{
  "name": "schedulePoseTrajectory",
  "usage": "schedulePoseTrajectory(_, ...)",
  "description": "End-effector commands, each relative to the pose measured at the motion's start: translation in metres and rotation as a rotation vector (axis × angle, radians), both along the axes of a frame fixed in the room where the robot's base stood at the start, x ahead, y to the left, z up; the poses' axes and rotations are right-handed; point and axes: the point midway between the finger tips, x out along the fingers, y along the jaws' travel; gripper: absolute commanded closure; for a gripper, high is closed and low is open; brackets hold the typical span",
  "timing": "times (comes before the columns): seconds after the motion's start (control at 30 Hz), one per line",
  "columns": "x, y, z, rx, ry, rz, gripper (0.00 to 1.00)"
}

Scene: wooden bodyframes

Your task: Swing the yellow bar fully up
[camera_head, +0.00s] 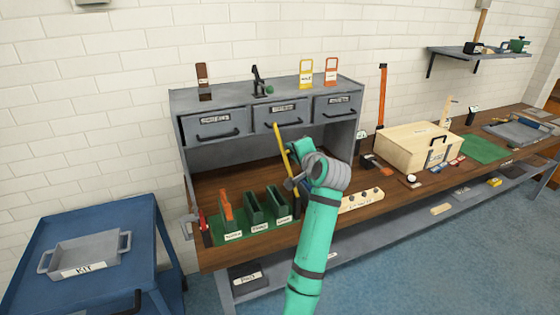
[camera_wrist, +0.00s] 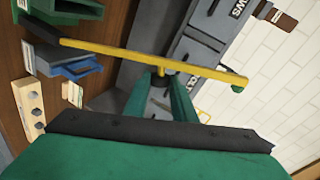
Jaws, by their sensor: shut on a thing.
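The yellow bar (camera_head: 282,144) stands steeply in the head view, its upper end leaning left in front of the grey drawer unit. My gripper (camera_wrist: 161,80) is shut at that stub, with the green fingers on either side below the bar. In the head view my gripper (camera_head: 296,176) is partly hidden by my own arm.
The grey drawer unit (camera_head: 215,153) stands close behind the bar. Green slotted holders (camera_head: 253,208) line the bench's front left, and a pale wooden block (camera_head: 361,201) lies right of my arm. A wooden box (camera_head: 405,150) stands farther right. A blue cart (camera_head: 130,240) is at left.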

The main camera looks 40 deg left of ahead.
Motion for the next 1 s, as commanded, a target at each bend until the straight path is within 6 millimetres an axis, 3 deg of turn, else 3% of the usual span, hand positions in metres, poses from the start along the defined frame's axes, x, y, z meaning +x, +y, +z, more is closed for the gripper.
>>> schedulePoseTrajectory(0.2, 0.027, -0.021, 0.006, 0.089, 0.126, -0.004, 1.00)
schedulePoseTrajectory(0.4, 0.041, -0.034, 0.004, 0.140, 0.206, -0.005, 1.00)
schedulePoseTrajectory(1.0, 0.047, -0.036, 0.001, 0.173, 0.259, 0.000, 1.00)
